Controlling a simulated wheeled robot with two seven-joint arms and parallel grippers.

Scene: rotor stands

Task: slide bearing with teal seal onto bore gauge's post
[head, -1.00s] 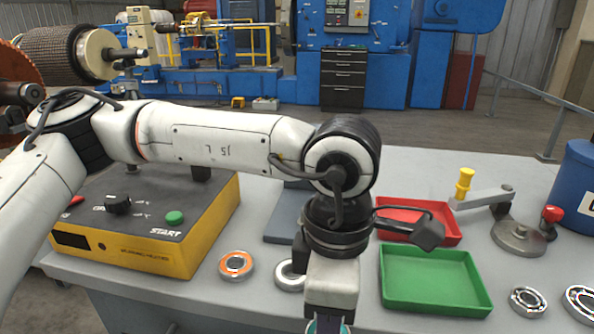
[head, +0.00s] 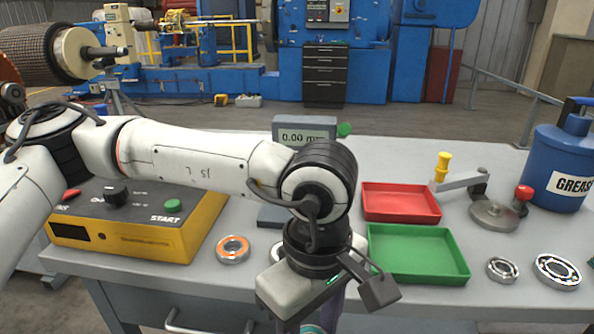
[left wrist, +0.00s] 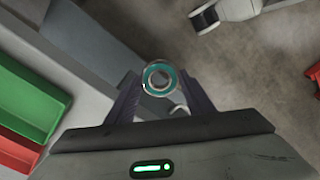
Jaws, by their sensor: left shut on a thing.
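The bearing with the teal seal (left wrist: 150,73) is between the fingertips of my left gripper (left wrist: 158,84) in the left wrist view, its ring facing the camera. In the head view the left gripper (head: 314,326) hangs at the bottom edge, and a bit of the teal bearing (head: 311,329) shows there. The gripper is shut on it, in front of the bench's near edge. The bore gauge shows its display (head: 304,129) reading 0.00 and part of its grey base (head: 274,216) behind my left arm. Its post is hidden by the arm. My right gripper is not in view.
An orange-sealed bearing (head: 233,249) lies left of my gripper; another bearing is mostly hidden behind the arm. A green tray (head: 420,277), red tray (head: 400,217) and two bearings stand right. A yellow START box (head: 130,236) is left, a grease can (head: 562,165) far right.

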